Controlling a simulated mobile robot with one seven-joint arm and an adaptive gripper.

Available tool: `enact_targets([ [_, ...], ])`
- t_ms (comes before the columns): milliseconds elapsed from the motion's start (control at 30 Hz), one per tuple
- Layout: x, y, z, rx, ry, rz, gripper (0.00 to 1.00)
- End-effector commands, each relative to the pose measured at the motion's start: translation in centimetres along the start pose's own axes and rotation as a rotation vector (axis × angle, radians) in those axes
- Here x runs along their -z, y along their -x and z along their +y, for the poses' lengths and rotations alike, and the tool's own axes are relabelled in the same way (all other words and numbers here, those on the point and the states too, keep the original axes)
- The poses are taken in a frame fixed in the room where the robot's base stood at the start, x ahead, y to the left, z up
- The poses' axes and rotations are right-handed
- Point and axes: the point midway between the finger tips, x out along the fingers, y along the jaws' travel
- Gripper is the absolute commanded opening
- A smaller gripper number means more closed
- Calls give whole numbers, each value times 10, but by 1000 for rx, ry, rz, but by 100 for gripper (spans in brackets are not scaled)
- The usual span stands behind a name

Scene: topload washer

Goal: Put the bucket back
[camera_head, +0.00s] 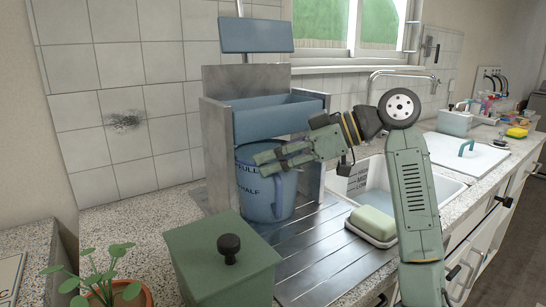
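A blue bucket (286,196) with a handle and dark FULL and HALF markings stands upright in the lower part of a grey-sided stand (217,150), on the ribbed metal drainboard. A blue trough (275,118) sits in the stand above it. My gripper (259,165) reaches in from the right, in front of the bucket's upper part, and hides part of its rim. Its two fingers are apart with no object visible between them. I cannot tell whether they touch the bucket.
A green lidded box (225,268) stands close in front of the bucket. A potted plant (105,285) is at the lower left. A soap dish (372,224) and the sink (384,186) lie to the right. A blue panel (256,35) rises above the stand.

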Motion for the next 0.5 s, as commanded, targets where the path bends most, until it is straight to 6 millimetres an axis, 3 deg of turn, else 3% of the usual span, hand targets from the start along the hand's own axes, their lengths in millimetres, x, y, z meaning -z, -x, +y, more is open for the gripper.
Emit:
enact_targets([
  [267,2,4,0,-2,-1,0,25],
  [500,2,47,1,-2,-1,2,25],
])
